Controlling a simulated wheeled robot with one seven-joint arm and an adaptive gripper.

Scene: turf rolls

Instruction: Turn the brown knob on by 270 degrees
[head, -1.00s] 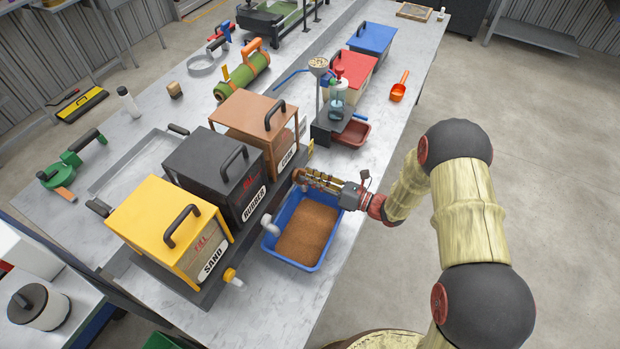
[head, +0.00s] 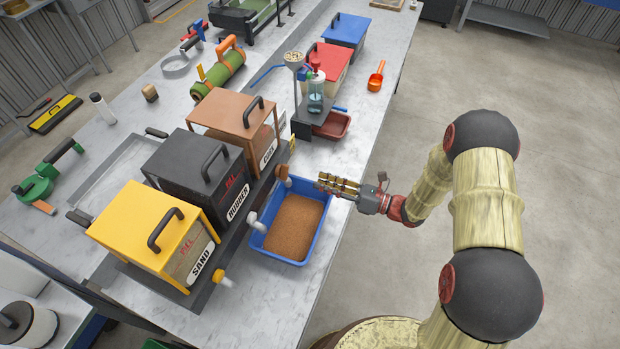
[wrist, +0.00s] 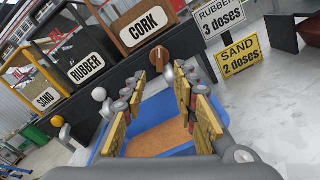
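The brown knob (head: 283,172) sits on the front of the brown-lidded CORK bin (head: 228,108), above the far edge of a blue tub. In the wrist view the brown knob (wrist: 160,57) shows just beyond my fingertips, beside a grey spout. My gripper (head: 323,182) is to the right of the knob, above the tub's right rim, apart from it. In the wrist view my gripper (wrist: 160,80) has its two fingers spread with nothing between them. The blue tub (head: 262,248) holds brown granules.
The black RUBBER bin (head: 183,150) and yellow SAND bin (head: 130,215) stand in line with the CORK bin. Yellow SAND and white RUBBER dose signs (wrist: 222,22) stand at right in the wrist view.

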